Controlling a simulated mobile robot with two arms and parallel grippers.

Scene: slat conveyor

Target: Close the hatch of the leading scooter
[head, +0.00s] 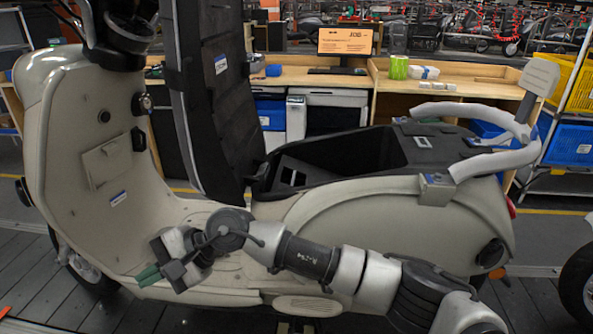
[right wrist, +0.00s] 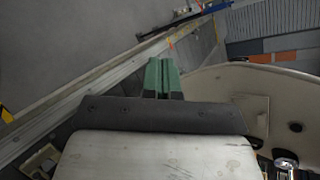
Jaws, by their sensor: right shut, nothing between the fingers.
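The cream scooter (head: 340,225) stands side-on across the head view, its front to the left. Its hatch (head: 222,95), a long dark panel, stands upright and open at the front edge of the black storage well (head: 345,152). The top of the hatch is cut off by the picture edge. My right gripper (head: 148,276) is low at the left, in front of the scooter's footboard and well below the hatch. Its green fingers (right wrist: 162,78) are together and empty in the right wrist view. My left gripper is not in view.
A grab rail (head: 485,110) curves around the scooter's rear. A workbench (head: 450,85) with a monitor (head: 345,42) stands behind it. Blue and yellow bins (head: 570,140) are at the right. Another vehicle's wheel (head: 578,285) shows at the right edge. The space above the well is clear.

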